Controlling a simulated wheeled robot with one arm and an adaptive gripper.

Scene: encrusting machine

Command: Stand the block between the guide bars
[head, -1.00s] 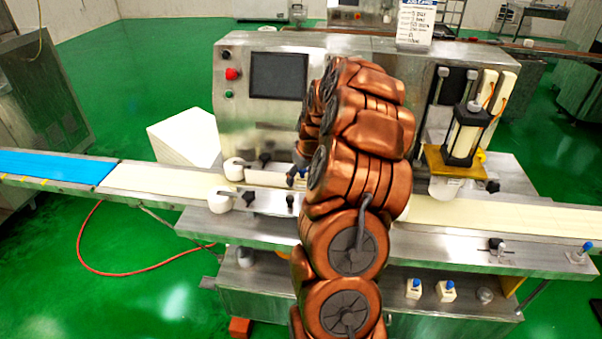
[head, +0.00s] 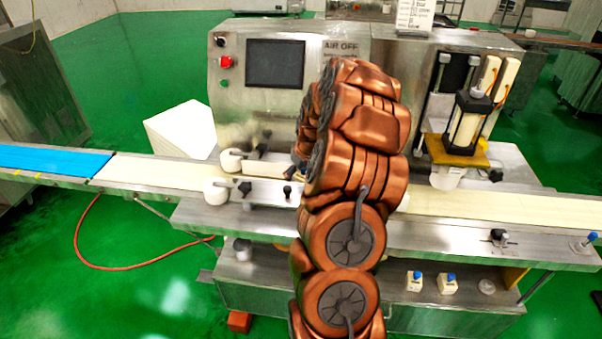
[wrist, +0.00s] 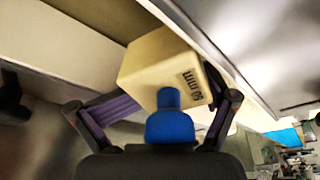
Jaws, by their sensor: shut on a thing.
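The block (wrist: 158,62) is cream, with a blue knob (wrist: 170,122) and printed black "mm" lettering on one face. In the wrist view my gripper (wrist: 166,103) is shut on it, with a dark finger at each side. The block looks tilted in that picture. In the head view my arm hides the block and most of my gripper. The guide bars (head: 258,191) show left of my arm, along the conveyor, with white rollers at their left ends. Their right part is hidden. Whether the block touches a bar or the belt I cannot tell.
The cream belt (head: 480,205) runs on to the right, with a blue belt (head: 50,161) at the left. A pneumatic unit (head: 466,125) stands right of my arm. The machine body with a screen (head: 275,64) rises behind. Two blue-knobbed blocks (head: 430,284) stand on the lower shelf.

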